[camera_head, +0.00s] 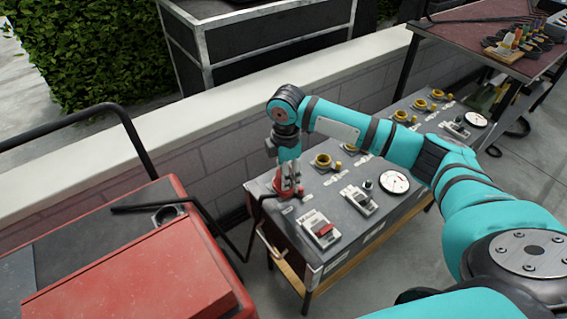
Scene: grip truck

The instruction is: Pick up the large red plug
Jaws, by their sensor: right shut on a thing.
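The large red plug (281,186) is at the left end of the grey panel table (330,260), with a dark cable hanging from it. My right gripper (288,182) reaches down over the plug from above and is shut on it. Its fingers partly hide the plug, so I cannot tell whether the plug touches the panel. My right arm comes in from the right and bends over the panel. My left gripper is not in view.
The panel carries yellow sockets (323,161), a red switch (323,230), another switch box and a white gauge (394,181). A red machine (140,270) with a black handle stands at the left. A low white-topped wall (200,105) runs behind. A tool table (470,40) is at the back right.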

